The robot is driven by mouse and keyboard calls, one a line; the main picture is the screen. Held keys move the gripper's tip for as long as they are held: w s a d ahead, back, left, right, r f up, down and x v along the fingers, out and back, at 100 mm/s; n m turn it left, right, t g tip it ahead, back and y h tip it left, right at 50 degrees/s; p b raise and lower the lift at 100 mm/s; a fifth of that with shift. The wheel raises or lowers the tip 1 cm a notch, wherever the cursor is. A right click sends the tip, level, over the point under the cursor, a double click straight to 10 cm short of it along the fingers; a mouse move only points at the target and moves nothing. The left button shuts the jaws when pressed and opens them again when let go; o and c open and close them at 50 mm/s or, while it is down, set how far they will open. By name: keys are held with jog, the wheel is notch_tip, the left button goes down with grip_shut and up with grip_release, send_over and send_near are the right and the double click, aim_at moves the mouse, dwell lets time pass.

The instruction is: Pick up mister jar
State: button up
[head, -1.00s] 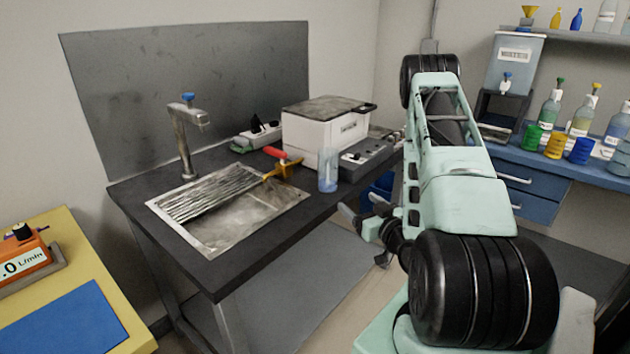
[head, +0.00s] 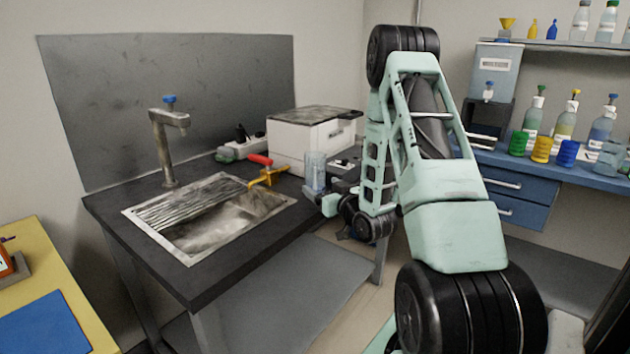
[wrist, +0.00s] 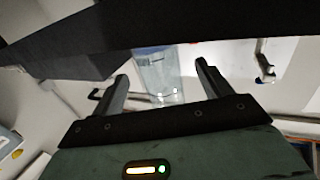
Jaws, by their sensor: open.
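The mister jar (head: 315,168), a clear cylinder with a bluish tint, stands upright near the front right edge of the dark sink counter. In the head view my gripper (head: 326,200) is low beside the jar, at its right side, partly overlapping it. In the wrist view (wrist: 161,72) the two fingers are apart, and a clear bluish shape, apparently the jar (wrist: 160,76), shows in the gap between them. Whether the fingers reach around it or stop short of it, I cannot tell. The jar's base is partly hidden in the head view.
A white box-shaped device (head: 305,135) stands behind the jar, with a grey unit (head: 343,165) close on its right. A red-handled yellow tool (head: 265,172) lies by the metal sink (head: 215,215). A blue bench (head: 530,175) with bottles is at right.

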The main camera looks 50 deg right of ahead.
aim_at(320, 186)
jog(key=shift+f+x, duration=0.1)
jog(key=shift+x, duration=1.25)
jog(key=shift+f+x, duration=0.15)
jog(key=shift+x, duration=1.2)
jog(key=shift+s+d, duration=0.1)
jog(key=c, duration=1.1)
